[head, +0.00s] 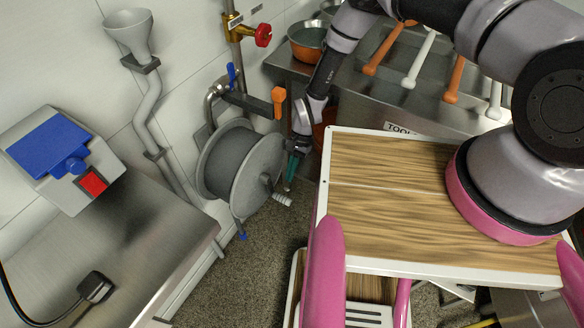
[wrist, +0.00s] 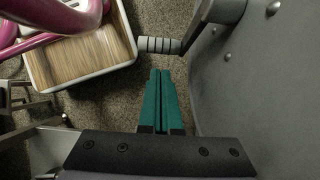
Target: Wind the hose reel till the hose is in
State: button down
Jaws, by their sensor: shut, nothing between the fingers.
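The grey hose reel (head: 222,163) is mounted on the wall, left of my gripper in the head view. Its side disc (wrist: 265,90) fills the right of the wrist view. The crank's ribbed grey handle (head: 282,199) sticks out low on the near side of the disc. In the wrist view the handle (wrist: 158,45) lies just beyond my fingertips, joined to a dark crank arm (wrist: 208,22). My gripper (head: 291,174) has teal fingers, shut together and empty; the fingertips (wrist: 160,72) appear apart from the handle. I cannot make out how much hose is out.
An orange-handled valve (head: 279,100) and a blue lever (head: 231,75) sit above the reel. A red valve wheel (head: 263,35) is higher up. A steel counter (head: 150,245) stands at left, a tool bench (head: 400,90) behind. My wood-topped base is at right.

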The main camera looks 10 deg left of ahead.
jog(key=x, duration=0.5)
jog(key=shift+s+a+f, duration=0.1)
jog(key=shift+f, duration=0.15)
jog(key=shift+s+a+f, duration=0.2)
jog(key=shift+s+f, duration=0.15)
jog(key=shift+s, duration=0.3)
jog(key=w+v, duration=0.1)
jog(key=v, duration=0.9)
jog(key=shift+d+f, duration=0.25)
jog(key=shift+f, duration=0.1)
jog(key=shift+s, duration=0.1)
